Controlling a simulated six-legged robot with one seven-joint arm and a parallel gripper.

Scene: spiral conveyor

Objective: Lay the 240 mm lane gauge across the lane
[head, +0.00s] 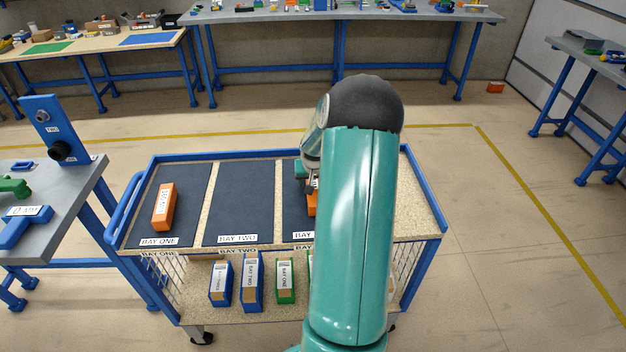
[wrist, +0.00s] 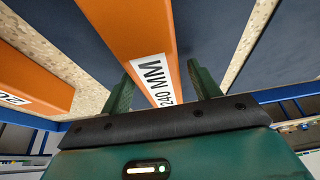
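The 240 mm lane gauge is an orange bar (wrist: 130,30) with a white "240 MM" label in the wrist view. It lies on a dark mat and runs between my fingers. My gripper (wrist: 161,70) is open around or just above its near end. A gap shows between the bar and the right finger; I cannot tell whether the left finger touches it. In the head view my gripper (head: 312,180) is over the right bay, and my arm hides most of that bay. Only a bit of orange (head: 312,204) shows below it. No lane is visible.
A blue-framed cart (head: 128,215) carries the bays. Another orange bar (head: 163,207) lies in bay one; bay two (head: 242,195) is empty. Another orange bar (wrist: 30,80) shows left in the wrist view. Labelled boxes (head: 252,285) stand on the lower shelf. A grey table (head: 75,205) is at left.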

